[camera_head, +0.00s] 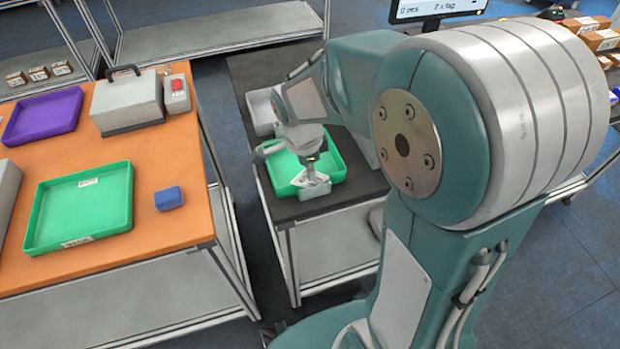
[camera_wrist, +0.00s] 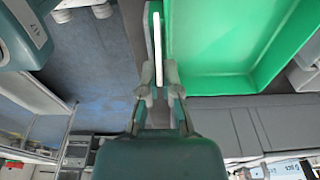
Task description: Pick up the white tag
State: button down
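A white tag shows edge-on as a bright thin strip (camera_wrist: 158,45) in the wrist view, beside the green tray's wall. My gripper (camera_wrist: 160,78) has one finger on each side of the strip's near end, with almost no gap, and looks shut on it. In the head view my gripper (camera_head: 312,180) points down at the near edge of the green tray (camera_head: 336,160) on the dark table. A pale plate-like piece shows at its fingertips there; its outline is partly hidden by the gripper.
The dark table (camera_head: 345,193) holds a grey bin (camera_head: 262,108) behind the tray. To the left, an orange table (camera_head: 160,220) carries another green tray (camera_head: 40,222), a purple tray (camera_head: 42,117), a blue block (camera_head: 168,198) and a grey box (camera_head: 127,100). A monitor (camera_head: 430,10) stands at the back.

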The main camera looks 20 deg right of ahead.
jog(key=shift+r, duration=0.1)
jog(key=shift+r, duration=0.25)
notch_tip(320, 180, up, 2)
jog(key=shift+r, duration=0.1)
jog(key=s+r, duration=1)
jog(key=s, duration=0.4)
jog(key=y, duration=0.9)
send_over(318, 173)
jog(key=d, duration=0.1)
notch_tip(318, 173, down, 5)
jog(key=shift+d+f, duration=0.2)
jog(key=shift+f, duration=3.5)
